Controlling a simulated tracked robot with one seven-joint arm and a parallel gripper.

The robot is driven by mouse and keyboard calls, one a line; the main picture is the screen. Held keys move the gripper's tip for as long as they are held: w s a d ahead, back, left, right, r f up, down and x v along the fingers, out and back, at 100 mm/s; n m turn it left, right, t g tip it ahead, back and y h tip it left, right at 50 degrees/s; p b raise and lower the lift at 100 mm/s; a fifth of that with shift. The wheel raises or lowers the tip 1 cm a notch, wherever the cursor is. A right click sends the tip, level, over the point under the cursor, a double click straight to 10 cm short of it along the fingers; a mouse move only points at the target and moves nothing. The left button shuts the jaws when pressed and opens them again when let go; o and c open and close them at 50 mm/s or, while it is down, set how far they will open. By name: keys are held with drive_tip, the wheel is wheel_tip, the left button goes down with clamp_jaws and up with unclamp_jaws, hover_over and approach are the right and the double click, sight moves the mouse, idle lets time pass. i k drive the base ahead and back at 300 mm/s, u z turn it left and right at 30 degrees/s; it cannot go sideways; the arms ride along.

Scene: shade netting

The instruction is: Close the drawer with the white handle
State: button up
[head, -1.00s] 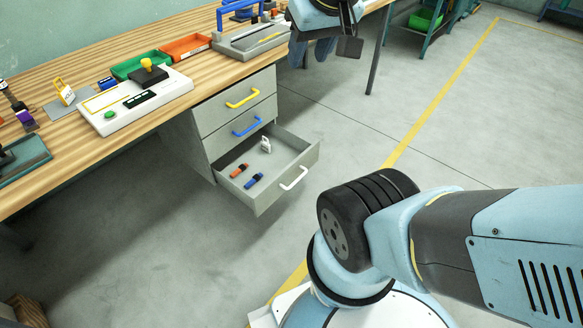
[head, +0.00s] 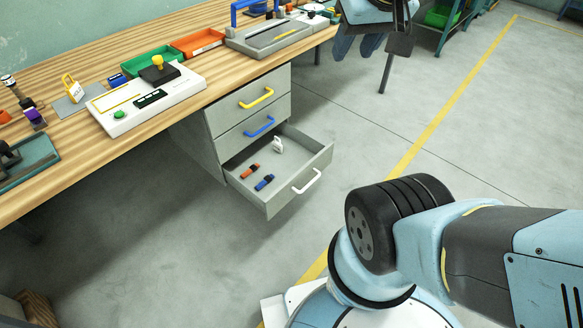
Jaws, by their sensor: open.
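The drawer with the white handle (head: 307,182) is the bottom one of a grey drawer unit (head: 212,145) under the workbench. It is pulled well out, and its inside shows. In it lie an orange-and-black item (head: 250,171), a blue-and-black item (head: 264,182) and a small white tagged item (head: 278,145). My gripper (head: 357,50) is at the top edge of the head view, partly cut off, above and to the right of the drawer. It is open and apart from the drawer, with nothing seen between its fingers.
The drawers with the yellow handle (head: 256,98) and blue handle (head: 259,127) are shut. The wooden bench (head: 60,150) carries trays and a white control box (head: 148,98). The floor right of the drawer is clear.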

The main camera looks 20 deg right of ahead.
sight(304, 159)
drive_tip(key=u, duration=0.1)
drive_tip(key=i, duration=0.95)
drive_tip(key=z, duration=1.2)
drive_tip(key=k, duration=1.4)
drive_tip(key=u, duration=0.35)
drive_tip(key=i, duration=0.75)
drive_tip(key=u, duration=0.05)
